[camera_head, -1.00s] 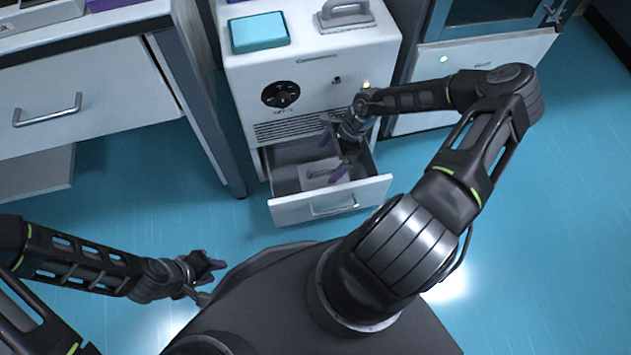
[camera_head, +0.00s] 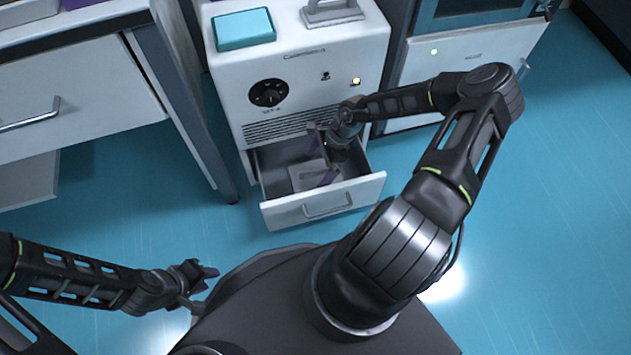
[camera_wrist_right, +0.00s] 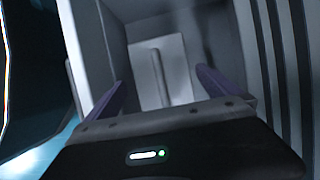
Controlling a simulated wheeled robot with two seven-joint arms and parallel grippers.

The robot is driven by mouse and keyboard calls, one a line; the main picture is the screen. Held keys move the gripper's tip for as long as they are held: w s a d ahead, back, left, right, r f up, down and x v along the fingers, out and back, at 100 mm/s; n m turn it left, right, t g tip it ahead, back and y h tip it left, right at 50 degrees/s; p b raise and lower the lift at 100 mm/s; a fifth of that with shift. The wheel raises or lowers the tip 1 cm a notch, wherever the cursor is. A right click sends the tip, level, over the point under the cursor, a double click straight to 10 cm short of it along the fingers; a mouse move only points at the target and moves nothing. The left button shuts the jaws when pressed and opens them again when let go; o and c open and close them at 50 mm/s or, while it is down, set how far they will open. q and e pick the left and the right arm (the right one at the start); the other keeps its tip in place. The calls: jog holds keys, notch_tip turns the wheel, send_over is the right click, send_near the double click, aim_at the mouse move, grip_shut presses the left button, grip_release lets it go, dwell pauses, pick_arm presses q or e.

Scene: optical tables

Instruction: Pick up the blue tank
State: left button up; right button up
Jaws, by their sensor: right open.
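No object is clearly a blue tank. A light-blue box (camera_head: 244,28) sits on top of the white cabinet (camera_head: 350,50), at its left. My right gripper (camera_head: 320,162) is open and reaches down into the cabinet's pulled-out drawer (camera_head: 325,205). In the right wrist view its two purple fingers (camera_wrist_right: 161,85) stand apart. Between and beyond them lies a pale flat plate with a raised bar (camera_wrist_right: 158,72) on the drawer floor, not gripped. My left gripper (camera_head: 203,277) hangs at the lower left over the floor, far from the cabinet; its opening is unclear.
A grey handled object (camera_head: 332,10) stands right of the light-blue box. A white bench with a drawer (camera_head: 75,100) is at left. The drawer's walls surround my right gripper closely. The blue floor (camera_head: 560,200) at right is clear.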

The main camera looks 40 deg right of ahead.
aim_at(315, 179)
jog(key=shift+f, duration=0.1)
jog(key=b+x, duration=0.3)
jog(key=x, duration=0.1)
jog(key=shift+f, duration=0.3)
jog(key=shift+w+a+f, duration=0.1)
jog(key=shift+f, duration=0.1)
jog(key=shift+c, duration=0.3)
jog(key=c, duration=1.7)
jog(key=shift+r, duration=0.1)
